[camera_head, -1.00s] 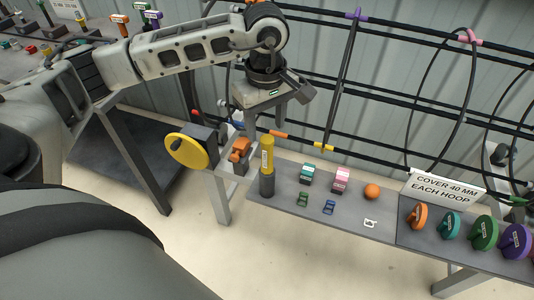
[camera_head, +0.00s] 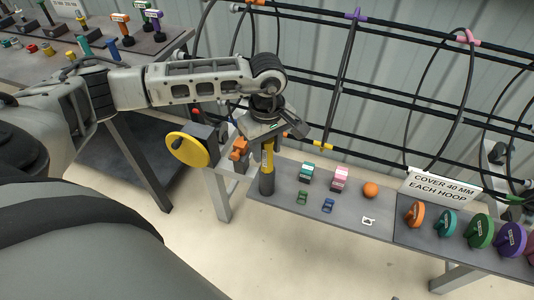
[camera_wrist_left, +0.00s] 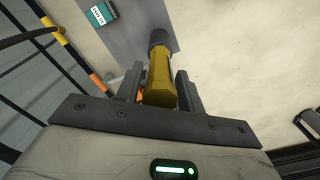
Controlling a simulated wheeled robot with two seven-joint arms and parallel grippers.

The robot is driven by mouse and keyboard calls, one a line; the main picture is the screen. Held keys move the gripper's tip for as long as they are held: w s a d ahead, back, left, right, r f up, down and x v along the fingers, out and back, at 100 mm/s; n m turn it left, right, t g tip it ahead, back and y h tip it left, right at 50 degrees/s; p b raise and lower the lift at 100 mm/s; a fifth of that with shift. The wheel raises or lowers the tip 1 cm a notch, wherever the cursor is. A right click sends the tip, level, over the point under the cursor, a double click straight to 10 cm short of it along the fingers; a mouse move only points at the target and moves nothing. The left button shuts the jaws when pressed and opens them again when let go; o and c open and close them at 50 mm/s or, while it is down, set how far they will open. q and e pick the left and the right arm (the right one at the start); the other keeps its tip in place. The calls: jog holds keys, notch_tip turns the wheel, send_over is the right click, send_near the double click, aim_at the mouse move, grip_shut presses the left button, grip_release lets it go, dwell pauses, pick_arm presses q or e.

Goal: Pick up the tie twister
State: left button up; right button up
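The tie twister, a yellow cylinder with a dark lower end (camera_head: 267,172), stands upright at the left end of the grey bench. It also shows in the left wrist view (camera_wrist_left: 160,82), its yellow part between my fingers. My left gripper (camera_head: 270,138) is over its top from above, and its fingers (camera_wrist_left: 160,85) straddle the yellow part, looking open with a narrow gap on the left side. The top of the tool is partly hidden by the gripper. My right gripper is not in view.
An orange clamp (camera_head: 239,148) and a yellow wheel (camera_head: 188,149) are close to the left of the tool. Teal (camera_head: 306,173) and pink (camera_head: 341,179) blocks stand to its right. A wire cage of dark bars (camera_head: 385,96) rises behind the bench.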

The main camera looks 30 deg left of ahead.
pick_arm(q)
grip_shut()
notch_tip(320, 180, up, 18)
jog(key=b, duration=0.1)
dwell(0.6)
